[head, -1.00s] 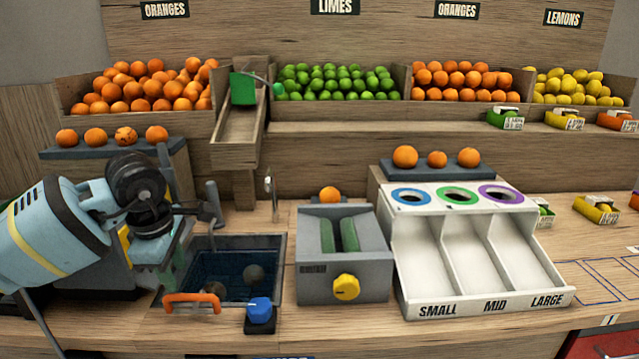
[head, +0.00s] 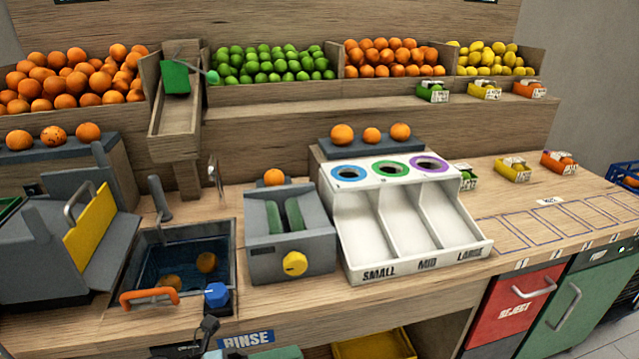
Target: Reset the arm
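My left gripper (head: 205,334) shows only as a small dark piece at the bottom edge, in front of the counter and below the sink. Its fingers are too small and cut off to tell whether they are open or shut. Most of my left arm is out of the picture. My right gripper is not in view.
The sink (head: 228,262) holds two oranges, with an orange handle (head: 149,296) and blue knob (head: 216,295) at its front. The grey roller machine (head: 262,258) and white size sorter (head: 464,249) stand to its right. The counter's right part has empty outlined slots.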

